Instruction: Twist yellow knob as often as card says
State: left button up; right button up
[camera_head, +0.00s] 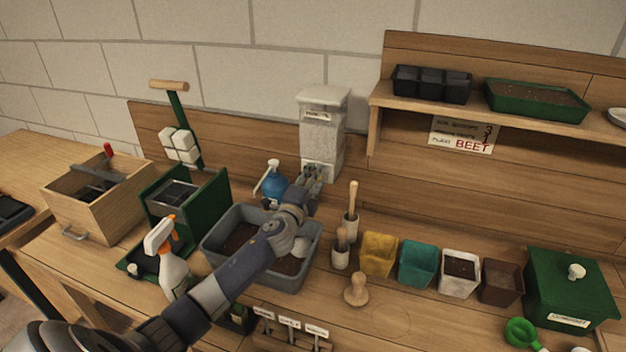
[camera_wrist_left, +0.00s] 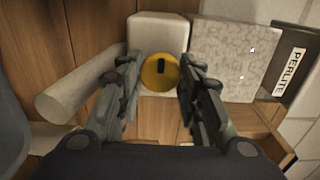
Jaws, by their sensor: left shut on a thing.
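The yellow knob (camera_wrist_left: 151,76) with a dark slot, upright in the left wrist view, is on the front of the perlite dispenser (camera_head: 321,138). The dispenser has a speckled body (camera_wrist_left: 235,55) and a "PERLITE" label (camera_wrist_left: 293,72). My left gripper (camera_head: 315,176) is at the dispenser's base; its fingers (camera_wrist_left: 157,78) are shut on the knob, one on each side. In the head view the gripper hides the knob. The card (camera_head: 463,134) hangs under the shelf; "3" and "BEET" are readable, the smaller lines are blurred. My right gripper is out of view.
A grey tub (camera_head: 212,243) with soil lies under my left arm. Wooden-handled tools (camera_head: 352,222) and several coloured pots (camera_head: 379,255) stand to the right. A green lidded box (camera_head: 570,287) is far right.

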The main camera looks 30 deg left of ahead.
pick_arm(q)
jog(key=o, duration=1)
jog(key=shift+o, duration=0.2)
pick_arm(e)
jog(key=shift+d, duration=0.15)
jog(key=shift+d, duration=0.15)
pick_arm(q)
jog(key=v, duration=1.2)
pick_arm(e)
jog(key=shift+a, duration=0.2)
